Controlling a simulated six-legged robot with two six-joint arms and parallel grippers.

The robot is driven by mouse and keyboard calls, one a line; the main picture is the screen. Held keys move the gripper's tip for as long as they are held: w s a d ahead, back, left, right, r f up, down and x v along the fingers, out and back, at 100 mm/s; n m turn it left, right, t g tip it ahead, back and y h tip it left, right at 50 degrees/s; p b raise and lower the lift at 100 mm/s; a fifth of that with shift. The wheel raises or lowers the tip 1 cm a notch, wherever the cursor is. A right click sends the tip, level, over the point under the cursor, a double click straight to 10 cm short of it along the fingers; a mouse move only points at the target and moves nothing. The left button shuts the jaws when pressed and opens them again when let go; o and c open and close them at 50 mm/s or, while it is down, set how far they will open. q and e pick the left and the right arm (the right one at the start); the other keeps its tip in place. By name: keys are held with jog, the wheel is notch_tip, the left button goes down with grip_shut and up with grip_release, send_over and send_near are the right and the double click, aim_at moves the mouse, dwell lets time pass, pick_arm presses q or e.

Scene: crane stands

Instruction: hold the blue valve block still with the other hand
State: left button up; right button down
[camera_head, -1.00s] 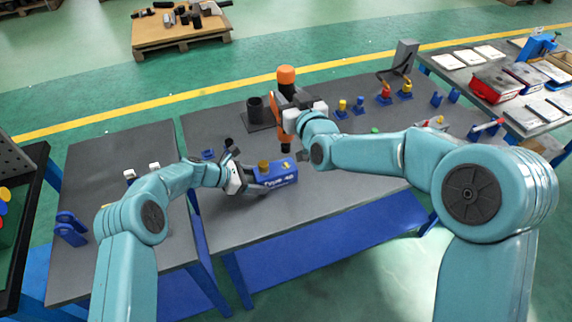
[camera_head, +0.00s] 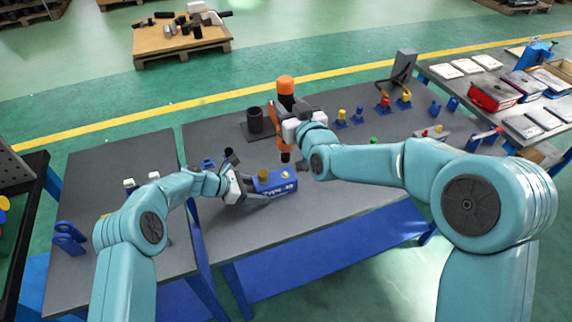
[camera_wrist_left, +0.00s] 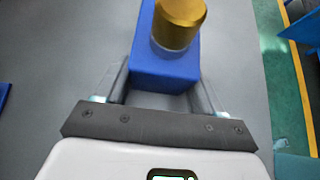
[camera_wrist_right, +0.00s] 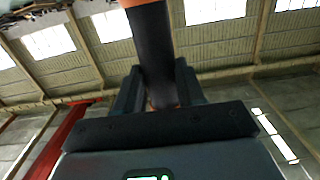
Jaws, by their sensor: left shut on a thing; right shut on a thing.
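The blue valve block (camera_head: 282,187) rests on the grey table in the head view, with white lettering on its front and a brass-coloured cap (camera_head: 263,174) on top. My left gripper (camera_head: 250,188) is shut on the block's left end. In the left wrist view the blue block (camera_wrist_left: 165,73) sits between the two fingers, with the brass cap (camera_wrist_left: 178,25) above it. The tool's dark grip (camera_wrist_right: 155,50) lies between the fingers in the right wrist view.
A black cup (camera_head: 255,120) stands on the table left of the tool. Several small coloured parts on blue holders, including a yellow one (camera_head: 342,115), stand to the right. A red bin (camera_head: 495,92) is on the right-hand table. The table front is clear.

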jog(key=shift+w+f, duration=0.1)
jog(key=shift+f, duration=2.1)
jog(key=shift+a+m+h, duration=0.1)
jog(key=shift+m+h, duration=0.5)
jog(key=shift+h, duration=0.2)
jog(key=shift+f, duration=0.95)
pick_arm(q)
jog(key=shift+r, duration=0.15)
pick_arm(e)
jog(key=shift+s+f, duration=0.2)
jog(key=shift+f, duration=0.1)
dwell(2.0)
jog(key=shift+w+r, duration=0.1)
jog(key=shift+r, duration=2.85)
